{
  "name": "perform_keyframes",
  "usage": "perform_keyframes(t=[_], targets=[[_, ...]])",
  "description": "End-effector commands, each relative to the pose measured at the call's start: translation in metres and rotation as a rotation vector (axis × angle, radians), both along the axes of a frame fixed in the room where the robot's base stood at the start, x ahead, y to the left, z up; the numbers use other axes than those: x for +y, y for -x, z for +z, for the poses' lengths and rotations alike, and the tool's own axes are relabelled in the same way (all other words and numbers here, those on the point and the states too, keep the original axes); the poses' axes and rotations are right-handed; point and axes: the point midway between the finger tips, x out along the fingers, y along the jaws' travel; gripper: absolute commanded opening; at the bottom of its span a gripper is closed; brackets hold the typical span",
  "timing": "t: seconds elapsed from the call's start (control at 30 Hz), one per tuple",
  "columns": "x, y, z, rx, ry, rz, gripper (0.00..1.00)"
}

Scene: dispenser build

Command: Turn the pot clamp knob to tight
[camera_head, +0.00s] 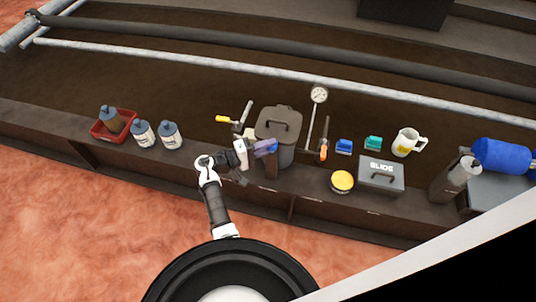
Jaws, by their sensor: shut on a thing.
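A dark grey lidded pot (280,124) stands upright on the dark bench near the middle of the head view. A small blue-purple part (266,147) shows at its front, above a brown upright piece (271,166); I take the blue-purple part to be the pot clamp knob. My arm reaches up from below, and my gripper (246,151) is at the pot's front left, against this part. It is shut on the knob, with the fingers partly covering it. The knob's angle is too small to read.
Left are a red tray (101,132) with a bottle and two grey-capped bottles (144,134). A yellow-handled tool (227,119) lies behind my gripper. Right are a dial gauge (319,94), an orange-tipped tool (323,152), a yellow-lidded tin (342,182), a grey box (381,174) and a mug (405,142).

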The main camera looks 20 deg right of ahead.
Motion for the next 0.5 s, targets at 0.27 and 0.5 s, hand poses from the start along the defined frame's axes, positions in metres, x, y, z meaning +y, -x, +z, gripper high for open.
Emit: perform_keyframes(t=[0.27, 0.5], targets=[[-0.0009, -0.0072, -0.0060, -0.006, -0.001, -0.262, 0.01], [-0.0012, -0.0098, -0.0057, -0.002, -0.003, -0.473, 0.01]])
